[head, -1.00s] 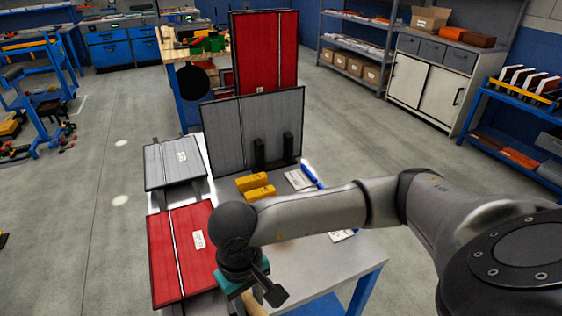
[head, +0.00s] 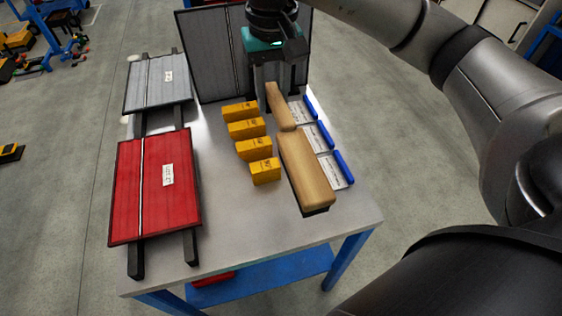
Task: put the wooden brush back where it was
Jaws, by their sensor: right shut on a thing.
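The wooden brush (head: 306,172) has a broad pale wood body, a narrower handle toward the back and a dark underside at its front end. It is over the right half of the grey work table (head: 222,230), between the yellow blocks and the white cards. Whether its underside touches the table top I cannot tell. My right gripper (head: 276,86) comes down from above and is shut on the handle's back end; its fingertips are partly hidden. My left gripper is not in view.
Several yellow blocks (head: 264,172) stand in a row left of the brush. Three white cards with blue edges (head: 335,170) lie close on its right. Red (head: 155,190) and grey (head: 160,80) panels lie at the left; another grey panel (head: 208,55) stands behind. The front table top is clear.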

